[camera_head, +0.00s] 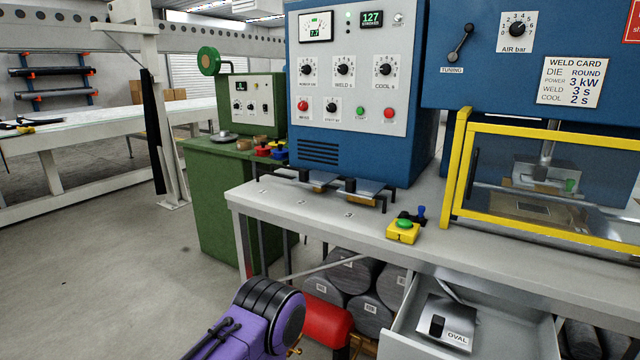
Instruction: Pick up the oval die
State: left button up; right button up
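The oval die (458,319) is a light metal plate with a dark raised block and the label "OVAL". It lies in an open grey drawer (402,325) below the bench, at the bottom right of the head view. Its upper side is in plain sight, with nothing on top of it.
The bench top (330,215) overhangs the drawer's back. A yellow button box (403,231) stands at its front edge, left of the yellow guard frame (453,165). Dark rolls (350,275) and a red cylinder (326,322) lie left of the drawer. Floor at left is clear.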

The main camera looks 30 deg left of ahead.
aim_at(447, 322)
jog(key=z, duration=0.5)
jog(key=k, duration=1)
jog(key=u, duration=0.6)
jog(key=i, duration=1.4)
jog(key=z, duration=0.7)
